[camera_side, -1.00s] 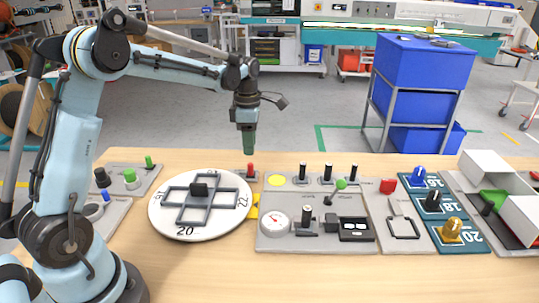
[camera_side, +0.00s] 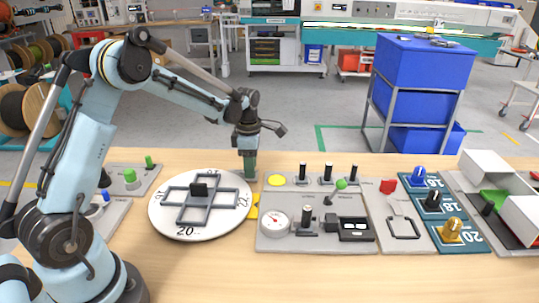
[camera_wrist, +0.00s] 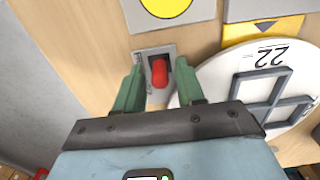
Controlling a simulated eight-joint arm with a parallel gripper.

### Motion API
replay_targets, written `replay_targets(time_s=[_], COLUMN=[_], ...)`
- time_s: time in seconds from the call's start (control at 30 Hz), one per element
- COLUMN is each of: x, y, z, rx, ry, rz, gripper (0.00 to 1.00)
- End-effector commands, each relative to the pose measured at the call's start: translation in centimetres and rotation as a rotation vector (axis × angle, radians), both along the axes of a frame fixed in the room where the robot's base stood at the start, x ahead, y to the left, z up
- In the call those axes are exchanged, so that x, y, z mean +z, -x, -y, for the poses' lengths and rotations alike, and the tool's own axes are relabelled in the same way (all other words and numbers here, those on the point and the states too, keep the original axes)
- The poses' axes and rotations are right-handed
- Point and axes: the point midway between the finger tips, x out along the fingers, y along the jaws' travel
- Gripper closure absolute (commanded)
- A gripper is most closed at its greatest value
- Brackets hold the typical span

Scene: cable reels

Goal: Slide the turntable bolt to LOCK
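The turntable bolt (camera_wrist: 158,72) is a red knob on a small grey plate (camera_wrist: 169,50) beside the white turntable (camera_wrist: 218,76). In the wrist view, my gripper (camera_wrist: 159,68) is open, with one green finger on each side of the knob and gaps showing on both sides. The plate's lettering is too small to read. In the side view, my gripper (camera_side: 250,166) points straight down at the turntable's far right edge, and its fingers hide the red knob. The turntable (camera_side: 166,222) carries a dark cross-shaped frame and numbers around its rim.
A yellow triangle marker (camera_side: 253,212) sits at the turntable's right edge. A grey panel (camera_side: 285,242) with a gauge, levers and a yellow disc (camera_side: 276,180) lies close to the right.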

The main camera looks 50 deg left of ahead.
Motion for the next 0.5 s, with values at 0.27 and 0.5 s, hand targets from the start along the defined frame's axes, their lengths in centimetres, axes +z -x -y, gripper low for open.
replay_targets(time_s=[0.27, 0.5], x=[0.03, 0.05], y=[-0.01, 0.30], z=[-0.01, -0.35], rx=[0.000, 0.001], ry=[0.000, 0.000], rz=[0.000, 0.000], gripper=[1.00, 1.00])
